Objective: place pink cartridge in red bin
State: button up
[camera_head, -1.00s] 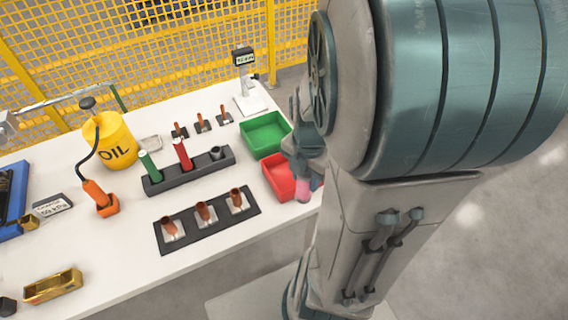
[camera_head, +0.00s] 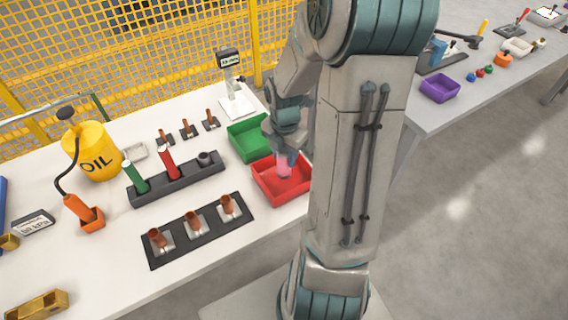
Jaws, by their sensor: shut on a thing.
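The pink cartridge (camera_head: 284,169) shows just below my gripper (camera_head: 285,153), over the inside of the red bin (camera_head: 268,196). My gripper is shut on the cartridge; the fingertips are small and hard to make out. The red bin sits near the right end of the white table, with its right part hidden behind my arm. I cannot tell whether the cartridge touches the bin floor.
A green bin (camera_head: 249,140) stands right behind the red bin. A dark rack (camera_head: 178,179) with a green and a red cartridge lies to the left. A black plate (camera_head: 171,249) with copper pipe stubs lies in front. A second table (camera_head: 465,99) stands at right.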

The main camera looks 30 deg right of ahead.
aim_at(284, 163)
jog(key=shift+w+d+f, duration=0.1)
jog(key=shift+w+f, duration=0.15)
jog(key=shift+f, duration=0.05)
jog(key=shift+f+b, duration=0.35)
jog(key=shift+f, duration=1.5)
jog(key=shift+f, duration=0.1)
jog(key=shift+f, duration=0.15)
jog(key=o, duration=1.1)
jog(key=shift+c, duration=0.2)
